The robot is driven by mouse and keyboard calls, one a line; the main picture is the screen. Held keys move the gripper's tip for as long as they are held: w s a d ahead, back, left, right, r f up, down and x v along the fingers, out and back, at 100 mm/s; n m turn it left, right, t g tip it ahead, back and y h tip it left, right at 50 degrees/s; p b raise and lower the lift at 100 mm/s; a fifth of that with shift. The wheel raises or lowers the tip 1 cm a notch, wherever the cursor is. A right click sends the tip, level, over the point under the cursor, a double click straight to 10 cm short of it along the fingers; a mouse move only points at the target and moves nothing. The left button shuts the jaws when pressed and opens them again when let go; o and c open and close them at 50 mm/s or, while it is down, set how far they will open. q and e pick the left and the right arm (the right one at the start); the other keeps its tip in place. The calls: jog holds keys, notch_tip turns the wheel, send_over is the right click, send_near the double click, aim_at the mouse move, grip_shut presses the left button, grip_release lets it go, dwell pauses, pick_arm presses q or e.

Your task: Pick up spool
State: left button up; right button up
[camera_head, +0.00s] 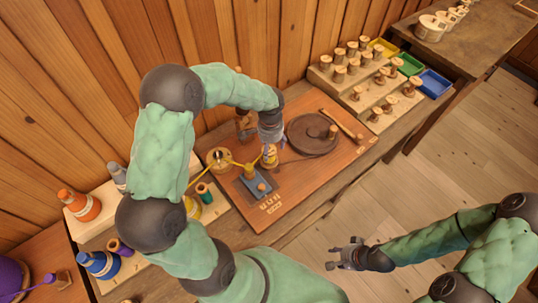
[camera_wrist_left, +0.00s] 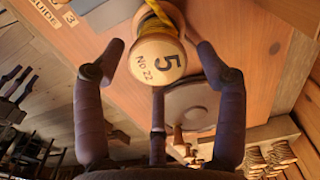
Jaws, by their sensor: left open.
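A wooden spool wound with yellow thread (camera_head: 269,157) stands on the orange-brown work board. In the left wrist view its pale end (camera_wrist_left: 158,62), marked "5 No 22", faces the camera, with yellow thread behind it. My left gripper (camera_head: 269,138) is at this spool. In the left wrist view its dark fingers (camera_wrist_left: 160,55) are open, spread on both sides of the spool's end, with a third finger below. I cannot tell whether any finger touches it. My right gripper (camera_head: 341,255) is apart from the bench over the floor; its fingers look spread and empty.
The work board (camera_head: 330,175) holds a dark round disc (camera_head: 310,133) and a small blue block (camera_head: 255,184). A stepped rack (camera_head: 368,100) of bare spools and coloured bins stands at the back right. Thread spools, one orange (camera_head: 78,205), stand left. A wooden wall is behind.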

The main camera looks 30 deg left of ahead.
pick_arm(q)
jog(key=f, duration=0.4)
jog(key=shift+s+a+f+b, duration=0.15)
jog(key=shift+s+b, duration=0.1)
jog(key=shift+b, duration=0.15)
jog(key=c, duration=1.1)
jog(key=shift+r, duration=0.2)
